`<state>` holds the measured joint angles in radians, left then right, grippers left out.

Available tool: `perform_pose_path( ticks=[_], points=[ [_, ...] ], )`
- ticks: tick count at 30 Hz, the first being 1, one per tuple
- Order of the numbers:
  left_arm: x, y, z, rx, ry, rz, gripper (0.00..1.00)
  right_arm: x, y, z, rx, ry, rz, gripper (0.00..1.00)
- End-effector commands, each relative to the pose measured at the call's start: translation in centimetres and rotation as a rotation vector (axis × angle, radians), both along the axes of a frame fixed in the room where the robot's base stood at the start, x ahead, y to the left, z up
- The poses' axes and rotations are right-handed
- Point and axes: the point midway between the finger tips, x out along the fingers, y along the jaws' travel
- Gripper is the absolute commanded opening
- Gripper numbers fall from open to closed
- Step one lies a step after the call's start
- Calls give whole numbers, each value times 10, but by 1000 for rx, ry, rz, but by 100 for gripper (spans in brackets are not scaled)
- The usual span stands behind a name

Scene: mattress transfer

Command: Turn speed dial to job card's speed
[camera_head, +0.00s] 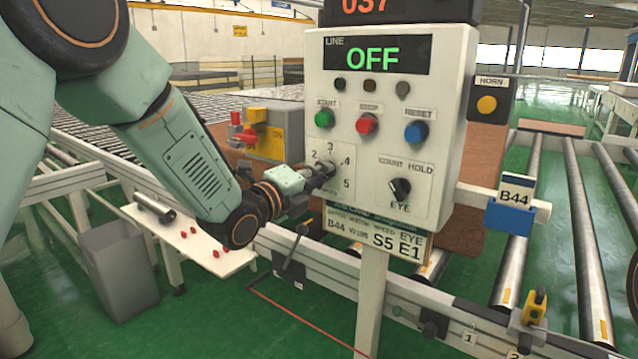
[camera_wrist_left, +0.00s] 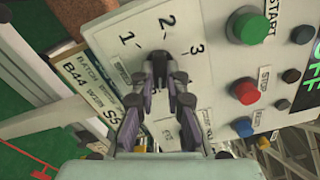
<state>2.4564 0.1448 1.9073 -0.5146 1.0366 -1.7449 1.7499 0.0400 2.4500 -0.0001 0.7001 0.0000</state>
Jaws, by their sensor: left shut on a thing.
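The white control panel (camera_head: 440,120) stands in front of me with its display reading OFF. The speed dial (camera_wrist_left: 158,64) is a small black knob on a white number plate (camera_head: 345,156); 2, 3, 4 and 5 show around it in the head view, and 1, 2 and 3 in the left wrist view. My left gripper (camera_head: 322,178) is shut on the dial, its fingers also showing around it in the left wrist view (camera_wrist_left: 160,92). The fingers hide much of the knob, so I cannot tell its pointer's setting. The job card (camera_head: 375,240) below reads B44 and S5 E1. My right gripper is out of view.
Green START (camera_head: 324,119), red STOP (camera_head: 367,124) and blue RESET (camera_head: 416,131) buttons sit above the dial. The COUNT HOLD/EYE switch (camera_head: 399,188) is to its right. A HORN button (camera_head: 486,105) is at the panel's side. Roller conveyors (camera_head: 590,240) stand at right.

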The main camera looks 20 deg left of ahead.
Motion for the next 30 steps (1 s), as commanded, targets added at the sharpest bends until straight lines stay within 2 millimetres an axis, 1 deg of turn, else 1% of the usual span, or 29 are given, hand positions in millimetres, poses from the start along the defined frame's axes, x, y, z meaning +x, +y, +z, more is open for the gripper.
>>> perform_pose_path(
  ticks=[1,3,12,29,30],
  points=[
    [2,0,4,28,-26,1,0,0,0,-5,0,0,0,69],
    [2,0,4,66,-40,1,0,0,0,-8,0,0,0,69],
    [1,1,4,170,-76,2,0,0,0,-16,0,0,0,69],
    [1,1,4,196,-83,2,0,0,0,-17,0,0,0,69],
    [1,0,4,196,-83,2,16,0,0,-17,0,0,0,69]
  ],
)
